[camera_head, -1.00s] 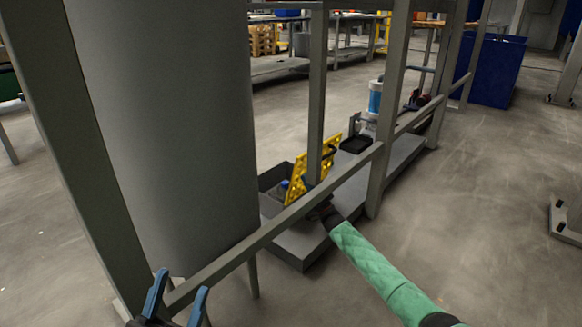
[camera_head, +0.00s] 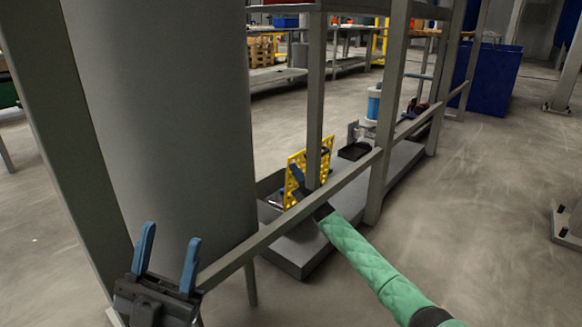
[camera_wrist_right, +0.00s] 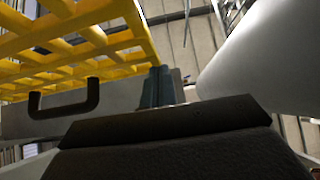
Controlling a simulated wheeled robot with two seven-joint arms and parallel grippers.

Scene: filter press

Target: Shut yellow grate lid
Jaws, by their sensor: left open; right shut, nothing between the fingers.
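The yellow grate lid (camera_head: 294,174) stands steeply raised over a dark grey bin (camera_head: 268,188) on the low grey platform. In the right wrist view the grate (camera_wrist_right: 110,35) fills the upper left. My right arm, in a green sleeve, reaches through the frame. Its gripper (camera_head: 297,172) is at the grate, partly hidden by a post; its blue fingers (camera_wrist_right: 158,85) are shut and empty, close beside the grate. I cannot tell whether they touch it. My left gripper (camera_head: 167,255) is open and empty at the lower left, near the rail.
A grey rail (camera_head: 290,215) and upright posts (camera_head: 392,115) stand between me and the bin. A large grey cylinder (camera_head: 160,120) is on the left. A black tray (camera_head: 354,151) and a blue-and-white device (camera_head: 373,105) are further along the platform.

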